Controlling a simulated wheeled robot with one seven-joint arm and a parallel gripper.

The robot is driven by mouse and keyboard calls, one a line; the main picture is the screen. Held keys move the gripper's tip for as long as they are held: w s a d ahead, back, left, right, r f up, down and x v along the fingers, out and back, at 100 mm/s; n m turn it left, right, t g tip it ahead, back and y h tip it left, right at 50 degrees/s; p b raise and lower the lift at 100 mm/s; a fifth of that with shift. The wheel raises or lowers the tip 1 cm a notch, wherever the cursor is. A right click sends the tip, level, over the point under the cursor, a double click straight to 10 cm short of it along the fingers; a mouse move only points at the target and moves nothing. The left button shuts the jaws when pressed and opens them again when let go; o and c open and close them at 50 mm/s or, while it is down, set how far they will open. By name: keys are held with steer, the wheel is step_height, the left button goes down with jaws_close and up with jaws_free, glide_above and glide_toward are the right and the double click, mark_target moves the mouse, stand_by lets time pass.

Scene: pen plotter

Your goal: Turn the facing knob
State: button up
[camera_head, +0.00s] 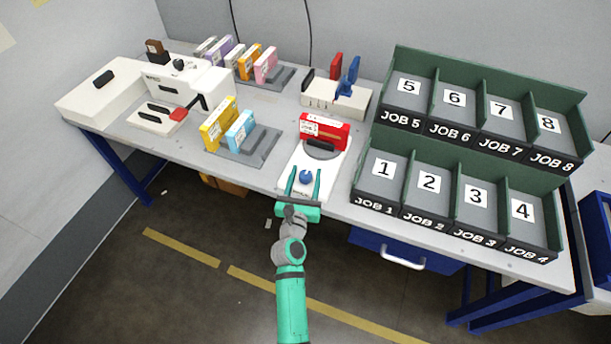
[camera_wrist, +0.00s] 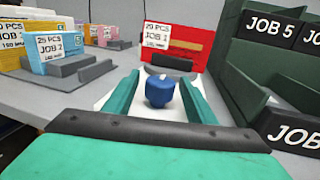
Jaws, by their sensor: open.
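The facing knob is a small blue knob (camera_head: 306,177) on the front of a white device (camera_head: 326,172) near the table's front edge. In the wrist view the blue knob (camera_wrist: 160,92) stands between the two green fingers, with a gap visible on each side. My gripper (camera_head: 304,180) is open, its fingers reaching over the device's front on either side of the knob. A red box (camera_head: 325,131) stands upright at the back of the device, behind a dark holder (camera_wrist: 170,62). I cannot tell whether a finger touches the knob.
Green job bins (camera_head: 392,177) stand close on the right. A grey rack with a yellow box (camera_head: 217,122) and a light blue box (camera_head: 240,130) stands on the left. Further back are a white machine (camera_head: 190,83) and a beige stand (camera_head: 335,97). Bare table lies left of the device.

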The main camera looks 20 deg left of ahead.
steer(key=c, duration=1)
steer(key=shift+c, duration=0.2)
